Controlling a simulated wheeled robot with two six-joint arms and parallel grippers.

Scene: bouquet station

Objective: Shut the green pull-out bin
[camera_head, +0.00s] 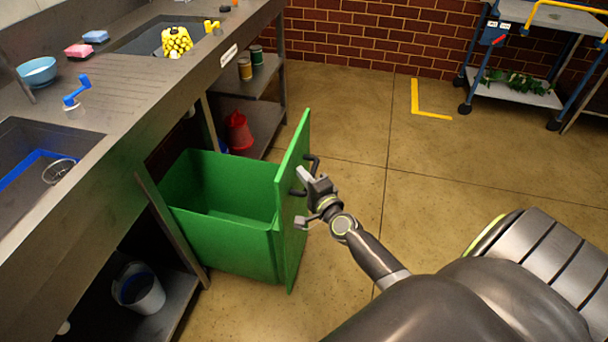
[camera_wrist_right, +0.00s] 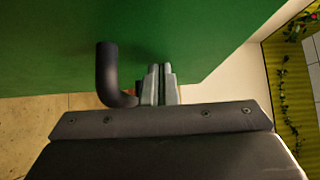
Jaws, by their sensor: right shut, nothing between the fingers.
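The green pull-out bin (camera_head: 232,219) stands pulled out from under the counter, with its tall front panel (camera_head: 290,220) facing right. Its inside is visible and looks empty. A dark handle (camera_head: 312,163) is on the outer face of the panel. My right gripper (camera_head: 302,184) is shut and empty, right at the outer face of the panel by the handle. In the right wrist view, the shut fingers (camera_wrist_right: 161,82) point at the green panel beside one curved end of the handle (camera_wrist_right: 108,75); I cannot tell whether they touch the panel. My left gripper is not in view.
A steel counter with sinks (camera_head: 115,109) runs along the left. A white bucket (camera_head: 138,289) sits on the lower shelf, and a red object (camera_head: 238,131) on a shelf behind the bin. A trolley (camera_head: 532,95) stands at the back right. The floor between is clear.

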